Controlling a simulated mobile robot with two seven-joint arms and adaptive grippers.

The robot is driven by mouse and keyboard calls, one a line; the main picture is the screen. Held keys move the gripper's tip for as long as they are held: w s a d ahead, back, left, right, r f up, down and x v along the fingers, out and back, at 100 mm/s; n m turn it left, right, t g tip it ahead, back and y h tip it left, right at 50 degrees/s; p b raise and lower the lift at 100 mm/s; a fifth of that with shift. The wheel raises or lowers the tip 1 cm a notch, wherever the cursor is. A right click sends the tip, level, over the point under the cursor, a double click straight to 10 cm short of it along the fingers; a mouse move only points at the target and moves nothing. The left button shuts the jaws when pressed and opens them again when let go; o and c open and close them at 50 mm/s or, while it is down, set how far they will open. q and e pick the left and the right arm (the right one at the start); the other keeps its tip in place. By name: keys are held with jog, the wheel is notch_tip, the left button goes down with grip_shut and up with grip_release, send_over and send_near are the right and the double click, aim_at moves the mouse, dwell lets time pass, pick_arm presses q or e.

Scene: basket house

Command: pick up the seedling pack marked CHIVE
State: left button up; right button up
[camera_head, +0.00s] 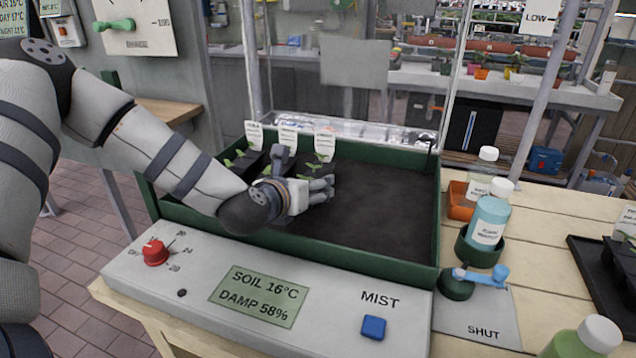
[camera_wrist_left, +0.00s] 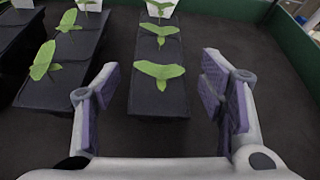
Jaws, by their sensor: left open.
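Three black seedling packs with green sprouts and white labels stand side by side in the green-walled soil tray (camera_head: 440,205). In the head view I see the left label (camera_head: 254,135), the middle label (camera_head: 288,138) and the right label (camera_head: 324,145); their words are too small to read, so I cannot tell which is CHIVE. My left gripper (camera_head: 308,174) is low over the tray, partly hiding the packs. In the left wrist view the open gripper (camera_wrist_left: 160,88) has its fingers either side of the near end of the right-hand pack (camera_wrist_left: 158,92), apart from it.
A control panel (camera_head: 205,272) with a red knob and blue button lies before the tray. Bottles (camera_head: 489,222) and a blue-handled valve (camera_head: 480,275) stand at its right. Bare soil (camera_head: 385,205) fills the tray's right half. The middle pack (camera_wrist_left: 62,75) is close left of the gripper.

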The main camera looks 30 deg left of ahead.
aim_at(314, 178)
pick_arm(q)
jog(key=x, duration=0.3)
jog(key=shift+w+f, duration=0.15)
jog(key=shift+f, duration=0.1)
jog(key=shift+w+a+b, duration=0.15)
jog(key=shift+w+b, duration=0.15)
jog(key=shift+w, duration=0.15)
jog(key=shift+r, duration=0.15)
jog(key=c, duration=1.3)
